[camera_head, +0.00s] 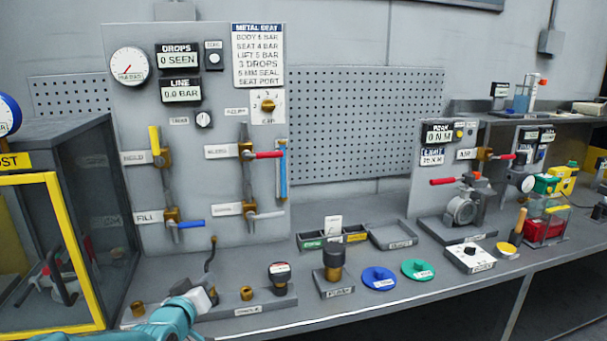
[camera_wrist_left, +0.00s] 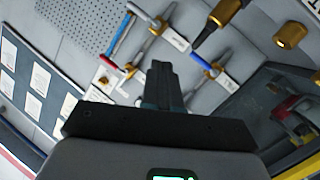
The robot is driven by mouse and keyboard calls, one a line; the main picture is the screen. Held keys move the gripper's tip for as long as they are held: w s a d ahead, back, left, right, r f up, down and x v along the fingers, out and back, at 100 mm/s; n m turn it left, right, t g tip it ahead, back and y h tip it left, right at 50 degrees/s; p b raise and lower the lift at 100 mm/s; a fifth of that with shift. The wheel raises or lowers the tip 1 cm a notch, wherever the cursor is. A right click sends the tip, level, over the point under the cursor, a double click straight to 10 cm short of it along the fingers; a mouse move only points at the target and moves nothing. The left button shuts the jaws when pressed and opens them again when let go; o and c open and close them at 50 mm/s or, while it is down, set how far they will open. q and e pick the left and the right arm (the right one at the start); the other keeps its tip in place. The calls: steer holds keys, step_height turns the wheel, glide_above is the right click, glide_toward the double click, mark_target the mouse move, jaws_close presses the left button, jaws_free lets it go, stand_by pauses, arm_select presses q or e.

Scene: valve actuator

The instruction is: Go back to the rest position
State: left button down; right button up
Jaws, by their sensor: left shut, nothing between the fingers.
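My left gripper (camera_head: 208,294) is at the end of my teal arm at the bottom of the head view, above the front of the bench. In the left wrist view its dark fingers (camera_wrist_left: 162,82) are together with nothing between them. It is close to the bench fitting rail (camera_head: 236,306) with its brass fittings; I cannot tell whether it touches anything. My right gripper is in neither view.
The panel (camera_head: 225,90) with gauges and coloured valve levers stands behind. A yellow-framed cabinet (camera_head: 52,180) is at left. A dark cylinder on a block (camera_head: 333,275), a blue disc (camera_head: 378,278) and a green disc (camera_head: 418,269) stand to the right.

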arm_select(q)
steer(key=s+d+f+g, duration=0.25)
steer(key=s+f, duration=0.25)
steer(key=f, duration=0.4)
steer(key=s+d+f+g, duration=0.1)
steer(key=s+f+g, duration=0.3)
steer(key=f, duration=0.5)
steer(key=s+d+f+g, duration=0.2)
steer(key=s+f, duration=0.5)
steer(key=f, duration=0.3)
steer(key=s+d+f+g, duration=0.1)
steer(key=s+f+g, duration=0.1)
steer(key=s, duration=0.6)
steer(key=s+d+f+m+g+h, duration=0.1)
steer(key=s+d+f+g, duration=0.1)
steer(key=s, duration=0.5)
steer(key=s+d+f+g, duration=0.2)
steer(key=s+f+g, duration=0.1)
steer(key=s, duration=0.5)
steer(key=shift+s+m+h, duration=0.35)
steer(key=shift+m+h, duration=0.05)
steer(key=shift+f, duration=0.1)
